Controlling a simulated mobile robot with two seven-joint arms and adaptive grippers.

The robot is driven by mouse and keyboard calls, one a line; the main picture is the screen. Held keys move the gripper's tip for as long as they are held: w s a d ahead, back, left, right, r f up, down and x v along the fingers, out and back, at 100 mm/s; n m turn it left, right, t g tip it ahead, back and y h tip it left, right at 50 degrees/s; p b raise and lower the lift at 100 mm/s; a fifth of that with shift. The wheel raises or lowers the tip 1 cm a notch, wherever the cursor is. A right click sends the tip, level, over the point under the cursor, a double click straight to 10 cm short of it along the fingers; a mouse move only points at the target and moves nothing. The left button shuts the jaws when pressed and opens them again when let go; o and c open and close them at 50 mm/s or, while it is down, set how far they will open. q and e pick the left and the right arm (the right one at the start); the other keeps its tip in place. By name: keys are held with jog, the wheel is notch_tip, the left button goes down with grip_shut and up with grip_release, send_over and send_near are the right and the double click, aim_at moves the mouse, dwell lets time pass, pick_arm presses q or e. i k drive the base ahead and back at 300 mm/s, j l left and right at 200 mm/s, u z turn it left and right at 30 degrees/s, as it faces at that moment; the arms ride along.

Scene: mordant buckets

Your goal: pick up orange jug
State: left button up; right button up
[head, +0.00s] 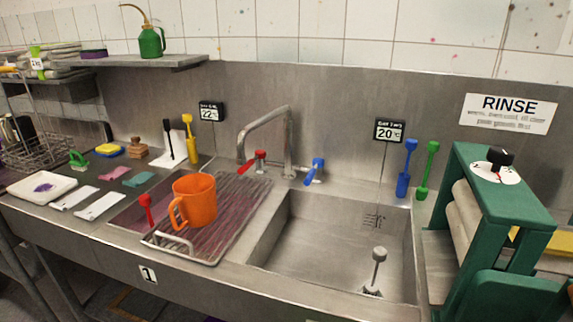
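The orange jug (200,200) stands upright on a metal wire rack (222,243) left of the sink. Its handle points left and toward the front. Its open top faces up, and the inside bottom is hidden. Neither of my grippers shows in the head view.
A red tool (146,208) stands close to the jug's left. The sink (330,244) lies to the right, with a tap (288,145) behind. A red lever (252,161) and a blue lever (314,171) flank the tap. A green press (503,195) stands at far right.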

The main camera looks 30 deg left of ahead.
aim_at(195, 195)
jog(key=u, duration=0.4)
jog(key=j+u, duration=0.15)
jog(key=u, duration=0.2)
jog(key=j+u, duration=0.1)
jog(key=u, duration=0.3)
jog(key=j+u, duration=0.1)
jog(key=u, duration=0.3)
jog(key=k, duration=0.05)
